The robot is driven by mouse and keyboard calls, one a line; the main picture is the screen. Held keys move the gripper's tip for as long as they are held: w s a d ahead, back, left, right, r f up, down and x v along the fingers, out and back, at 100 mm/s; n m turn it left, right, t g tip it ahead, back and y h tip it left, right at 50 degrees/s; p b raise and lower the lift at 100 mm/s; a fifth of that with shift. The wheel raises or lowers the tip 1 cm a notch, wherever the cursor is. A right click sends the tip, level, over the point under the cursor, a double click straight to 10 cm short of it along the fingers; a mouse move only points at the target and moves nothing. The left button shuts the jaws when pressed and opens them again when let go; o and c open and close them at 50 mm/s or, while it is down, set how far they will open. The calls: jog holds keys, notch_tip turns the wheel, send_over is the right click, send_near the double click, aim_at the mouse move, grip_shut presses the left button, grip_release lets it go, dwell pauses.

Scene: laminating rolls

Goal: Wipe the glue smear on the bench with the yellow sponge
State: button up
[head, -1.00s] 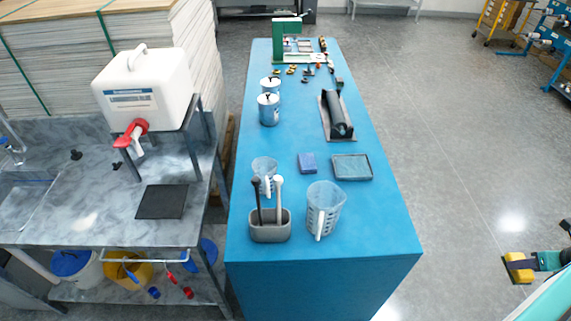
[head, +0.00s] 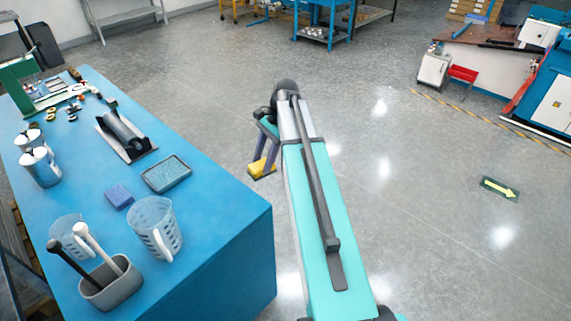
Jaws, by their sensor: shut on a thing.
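My gripper (head: 263,158) hangs at the end of my outstretched arm, to the right of the blue bench and apart from it. It is shut on the yellow sponge (head: 261,170), which is held over the open floor. The blue bench (head: 215,205) fills the left of the head view. I cannot make out a glue smear on the part of its top that shows.
On the bench stand a blue block (head: 119,196), a shallow tray (head: 166,185), a clear jug (head: 153,222), a grey caddy (head: 112,290) with two handles, a dark roller (head: 123,130) and metal cans (head: 40,168).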

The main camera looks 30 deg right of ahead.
jog(key=w+a+r+n+g+h+b, duration=0.1)
jog(key=w+a+n+g+b, duration=0.1)
jog(key=a+n, duration=0.5)
jog(key=w+a+b, duration=0.1)
jog(key=a, duration=0.4)
jog(key=shift+w+n+g, duration=0.3)
jog(key=shift+w, duration=0.1)
jog(key=shift+d, duration=0.15)
